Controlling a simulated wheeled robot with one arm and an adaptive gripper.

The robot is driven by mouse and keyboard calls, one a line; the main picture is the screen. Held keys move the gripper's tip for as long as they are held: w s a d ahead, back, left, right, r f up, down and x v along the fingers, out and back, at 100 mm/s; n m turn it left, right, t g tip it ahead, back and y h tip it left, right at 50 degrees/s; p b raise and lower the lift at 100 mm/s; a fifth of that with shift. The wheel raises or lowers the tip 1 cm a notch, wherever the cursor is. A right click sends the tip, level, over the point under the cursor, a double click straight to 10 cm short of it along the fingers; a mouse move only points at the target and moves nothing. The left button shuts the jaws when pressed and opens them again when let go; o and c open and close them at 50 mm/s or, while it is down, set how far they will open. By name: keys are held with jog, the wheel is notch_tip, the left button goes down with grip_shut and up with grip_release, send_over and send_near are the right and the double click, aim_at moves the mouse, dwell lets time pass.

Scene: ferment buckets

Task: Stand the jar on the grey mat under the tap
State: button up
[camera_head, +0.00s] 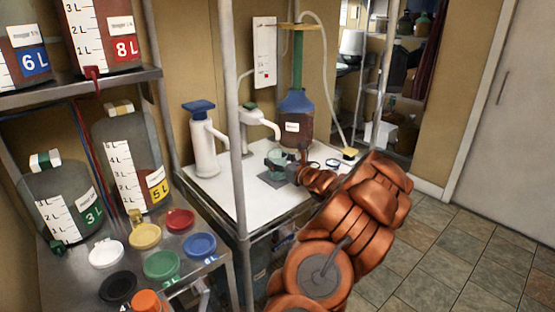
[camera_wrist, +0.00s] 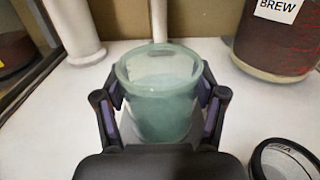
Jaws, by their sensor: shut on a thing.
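The jar (camera_head: 279,157) is clear, greenish glass with an open top. It stands upright between the fingers of my gripper (camera_head: 284,168), which is shut on it. In the wrist view the fingers of my gripper (camera_wrist: 160,92) press the jar (camera_wrist: 160,115) from both sides. The grey mat (camera_head: 268,181) lies on the white worktop, partly hidden by the jar and gripper. I cannot tell whether the jar's base touches it. The white tap (camera_head: 262,119) has its spout just above and behind the jar in the head view.
A white pump-like post (camera_head: 204,145) stands left of the tap. A blue-shouldered bottle of dark red liquid (camera_head: 296,118) stands behind, with small round items (camera_head: 333,163) to the right. Buckets and coloured lids (camera_head: 162,264) fill the left shelves.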

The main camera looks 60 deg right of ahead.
jog(key=shift+f+b, duration=0.1)
jog(key=shift+b, duration=0.3)
jog(key=o, duration=1.4)
jog(key=shift+o, duration=0.2)
jog(key=shift+r+p, duration=0.2)
jog(key=shift+p, duration=0.15)
jog(key=shift+s, duration=0.2)
jog(key=b+v, duration=0.3)
jog(key=v, duration=0.8)
jog(key=shift+s+a, duration=0.15)
jog(key=shift+s, duration=0.15)
